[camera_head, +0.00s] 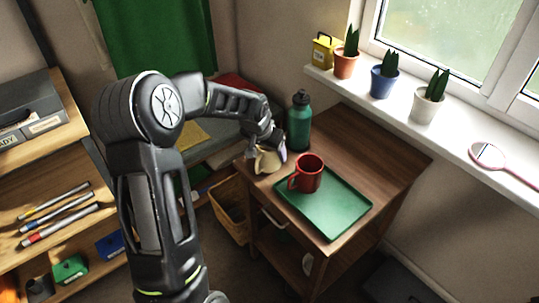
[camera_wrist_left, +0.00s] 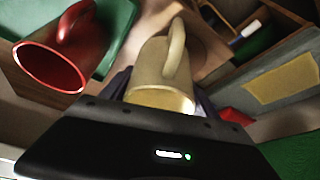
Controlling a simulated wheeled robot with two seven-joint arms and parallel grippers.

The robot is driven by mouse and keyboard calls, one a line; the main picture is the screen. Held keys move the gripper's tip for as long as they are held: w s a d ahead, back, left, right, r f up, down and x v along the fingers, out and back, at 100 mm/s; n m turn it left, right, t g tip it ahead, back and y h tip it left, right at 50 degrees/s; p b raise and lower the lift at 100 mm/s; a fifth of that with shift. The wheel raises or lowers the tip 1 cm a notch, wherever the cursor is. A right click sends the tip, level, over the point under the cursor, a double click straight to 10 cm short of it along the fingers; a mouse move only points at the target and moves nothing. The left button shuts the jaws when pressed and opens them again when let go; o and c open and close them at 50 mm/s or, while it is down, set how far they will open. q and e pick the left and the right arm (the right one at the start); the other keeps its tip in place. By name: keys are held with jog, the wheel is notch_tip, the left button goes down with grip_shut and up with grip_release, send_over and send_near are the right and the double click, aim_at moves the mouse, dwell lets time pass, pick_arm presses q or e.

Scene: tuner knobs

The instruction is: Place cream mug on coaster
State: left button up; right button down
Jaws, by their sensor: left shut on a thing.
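The cream mug (camera_head: 267,161) is at the left edge of the small wooden table (camera_head: 385,160). My left gripper (camera_head: 277,153) is shut on it. In the left wrist view the mug (camera_wrist_left: 160,72) sits between the fingers, its rim toward the camera and its handle on the far side. I cannot tell whether the mug's base touches the table. I cannot make out a coaster in either view; the mug and gripper cover part of that table corner. My right gripper is not in view.
A red mug (camera_head: 308,173) stands on a green tray (camera_head: 335,217) close to the right of the cream mug. A green bottle (camera_head: 299,122) stands just behind. Potted plants line the windowsill (camera_head: 455,138). The table's right side is clear.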

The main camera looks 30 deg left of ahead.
pick_arm(q)
jog(key=shift+f, duration=0.85)
jog(key=shift+f, duration=0.15)
jog(key=o, duration=1.9)
jog(key=shift+r, duration=0.2)
jog(key=v, duration=1.2)
jog(key=shift+f, duration=0.1)
